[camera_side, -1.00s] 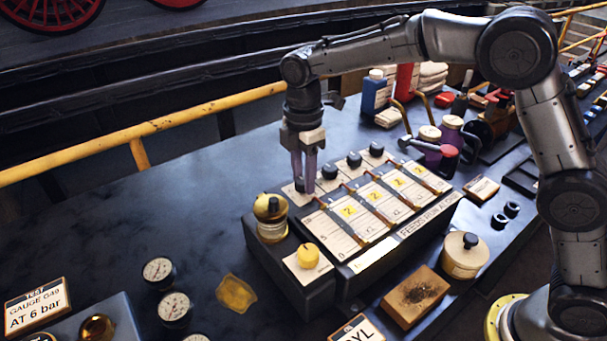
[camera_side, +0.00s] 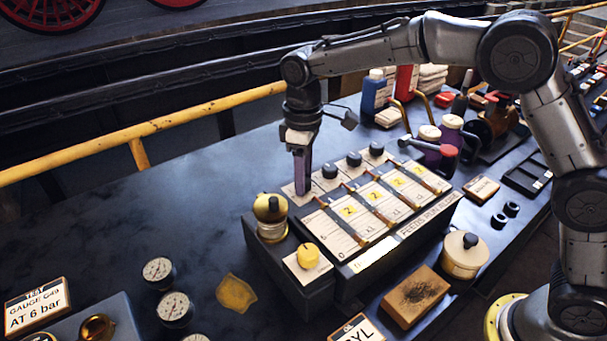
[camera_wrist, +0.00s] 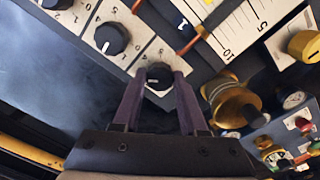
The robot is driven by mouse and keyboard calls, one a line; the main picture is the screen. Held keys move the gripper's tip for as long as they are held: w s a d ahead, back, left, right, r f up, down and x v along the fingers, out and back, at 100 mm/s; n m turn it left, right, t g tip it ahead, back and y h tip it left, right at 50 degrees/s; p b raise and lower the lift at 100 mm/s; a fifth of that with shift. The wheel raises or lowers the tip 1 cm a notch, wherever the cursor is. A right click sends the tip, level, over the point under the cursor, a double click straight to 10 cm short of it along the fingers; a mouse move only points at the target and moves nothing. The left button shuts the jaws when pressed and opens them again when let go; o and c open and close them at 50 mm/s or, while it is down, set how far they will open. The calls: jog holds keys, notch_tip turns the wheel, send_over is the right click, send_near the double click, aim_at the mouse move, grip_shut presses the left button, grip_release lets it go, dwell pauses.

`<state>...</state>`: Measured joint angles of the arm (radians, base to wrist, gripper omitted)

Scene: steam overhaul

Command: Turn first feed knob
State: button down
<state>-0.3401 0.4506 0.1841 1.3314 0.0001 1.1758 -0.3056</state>
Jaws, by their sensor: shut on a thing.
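The first feed knob (camera_wrist: 157,77), black with a pale pointer line, is at the near left end of the row of knobs on the feed panel (camera_side: 372,257). My gripper (camera_side: 302,188) points down at it. In the wrist view my gripper (camera_wrist: 158,84) has its two purple-grey fingers on either side of the knob, shut on it. In the side view the fingers hide most of this knob. The other black knobs (camera_side: 330,171) stand free in a row to its right, each behind a scale strip with a copper pointer.
A brass oiler (camera_side: 270,218) stands close to the left of my gripper, with a yellow knob (camera_side: 308,255) in front. The bench top at left is mostly clear.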

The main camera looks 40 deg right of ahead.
jog(key=m, duration=0.3)
jog(key=shift+m, duration=2.3)
jog(key=shift+c, duration=2.2)
grip_release()
jog(key=shift+r, duration=0.1)
notch_tip(320, 180, up, 14)
